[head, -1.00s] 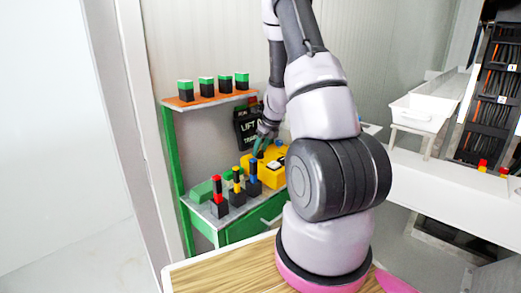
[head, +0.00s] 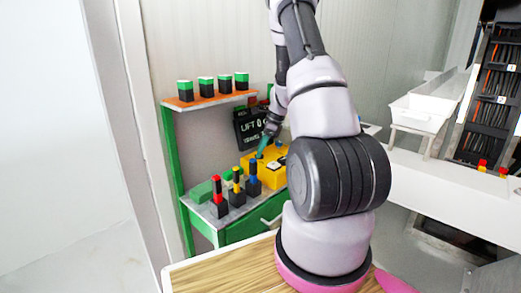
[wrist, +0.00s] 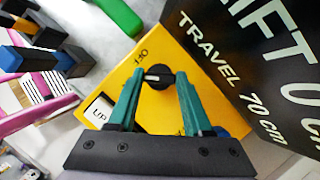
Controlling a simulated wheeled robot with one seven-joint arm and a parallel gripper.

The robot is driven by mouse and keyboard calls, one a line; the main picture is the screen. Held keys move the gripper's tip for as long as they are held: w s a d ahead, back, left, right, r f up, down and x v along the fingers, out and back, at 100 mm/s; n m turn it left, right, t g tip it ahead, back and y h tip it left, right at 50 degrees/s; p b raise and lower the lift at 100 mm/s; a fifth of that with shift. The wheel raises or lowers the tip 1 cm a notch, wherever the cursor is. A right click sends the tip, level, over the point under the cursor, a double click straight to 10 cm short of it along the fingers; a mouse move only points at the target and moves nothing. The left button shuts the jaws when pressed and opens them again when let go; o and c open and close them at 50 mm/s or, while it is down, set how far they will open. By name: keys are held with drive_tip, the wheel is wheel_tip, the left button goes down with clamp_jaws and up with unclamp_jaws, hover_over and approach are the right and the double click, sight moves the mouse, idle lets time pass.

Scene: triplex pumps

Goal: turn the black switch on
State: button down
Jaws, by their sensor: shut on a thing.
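The black switch (wrist: 156,76) is a round knob with a white mark on the yellow control box (wrist: 120,80). A small "0 1" style label is printed on the box beside it. My gripper (wrist: 161,74) has its teal fingertips on either side of the knob, closed on it. In the head view my gripper (head: 266,144) reaches down to the yellow box (head: 262,170), and the knob itself is hidden there.
A black sign (head: 252,128) reading "LIFT 0 cm, TRAVEL 70 cm" stands close behind the box. Red, yellow and blue-topped black pieces (head: 237,190) stand left of it on the green bench (head: 243,233). An orange shelf (head: 210,100) with green-topped blocks is above.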

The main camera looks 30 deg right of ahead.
drive_tip(key=n+g, duration=0.1)
drive_tip(key=n, duration=0.2)
drive_tip(key=shift+d, duration=0.1)
drive_tip(key=shift+w+n+g, duration=0.1)
drive_tip(key=shift+n+g, duration=0.2)
drive_tip(key=shift+n, duration=0.2)
drive_tip(key=shift+c, duration=1.6)
unclamp_jaws()
drive_tip(key=shift+y, duration=0.3)
drive_tip(key=v, duration=1)
drive_tip(key=shift+r, duration=0.4)
